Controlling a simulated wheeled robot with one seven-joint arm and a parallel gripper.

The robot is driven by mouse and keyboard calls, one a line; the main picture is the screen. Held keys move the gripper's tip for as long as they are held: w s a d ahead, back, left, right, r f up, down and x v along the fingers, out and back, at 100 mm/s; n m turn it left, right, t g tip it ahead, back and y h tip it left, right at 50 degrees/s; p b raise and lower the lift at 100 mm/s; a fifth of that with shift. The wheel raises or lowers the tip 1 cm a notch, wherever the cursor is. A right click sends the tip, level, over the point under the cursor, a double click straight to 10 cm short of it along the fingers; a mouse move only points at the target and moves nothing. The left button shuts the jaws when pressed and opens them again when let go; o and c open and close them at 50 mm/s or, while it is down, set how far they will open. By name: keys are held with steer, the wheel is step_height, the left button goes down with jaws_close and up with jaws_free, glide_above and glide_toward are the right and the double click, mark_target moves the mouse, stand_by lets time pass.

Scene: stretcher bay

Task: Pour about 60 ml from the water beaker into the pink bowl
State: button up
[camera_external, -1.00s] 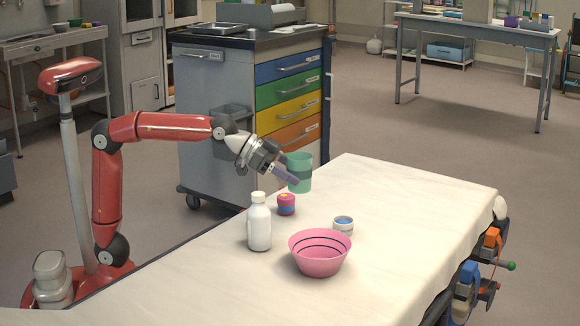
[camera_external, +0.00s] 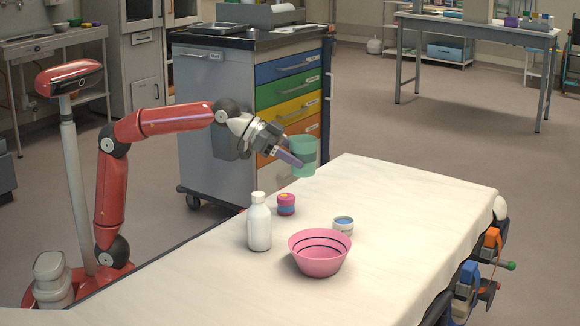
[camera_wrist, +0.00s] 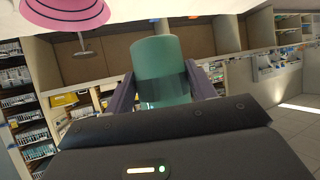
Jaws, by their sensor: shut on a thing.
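The water beaker (camera_external: 305,155) is a green translucent cup with a darker band. My gripper (camera_external: 294,160) is shut on it and holds it upright or nearly so, a little above the far left part of the covered stretcher. In the wrist view the beaker (camera_wrist: 158,65) stands between my two fingers (camera_wrist: 160,92). The water in it cannot be made out. The pink bowl (camera_external: 320,256) with dark rings stands on the stretcher, nearer the camera and apart from the beaker. Part of the bowl (camera_wrist: 65,12) shows upside down at the top left of the wrist view.
A white bottle (camera_external: 259,225) stands left of the bowl. A small pink and blue jar (camera_external: 286,204) and a small cup with blue contents (camera_external: 343,225) stand between beaker and bowl. The right part of the stretcher top (camera_external: 420,200) is clear. A drawer cart (camera_external: 215,120) stands behind.

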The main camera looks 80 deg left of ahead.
steer(key=w+d+f+b, duration=0.2)
steer(key=d+f+b, duration=0.2)
steer(key=f+b, duration=0.2)
steer(key=shift+f, duration=0.55)
steer(key=shift+d+r+p, duration=0.1)
steer(key=shift+p, duration=0.2)
steer(key=shift+s+d+m+t+y+p, duration=0.15)
steer(key=shift+d+m+y+p, duration=1.15)
steer(key=shift+y, duration=0.4)
steer(key=shift+s+d+m+t+y+p, duration=0.1)
steer(key=shift+d+m+t+y+p, duration=0.05)
steer(key=shift+d+m+y+p, duration=1.15)
steer(key=shift+a+f+m+y, duration=0.1)
steer(key=shift+f+m+y, duration=0.35)
steer(key=shift+m+y, duration=0.5)
steer(key=shift+d+f+m+t+y, duration=0.25)
steer(key=shift+f+m+t+y, duration=0.1)
steer(key=shift+t+y, duration=0.1)
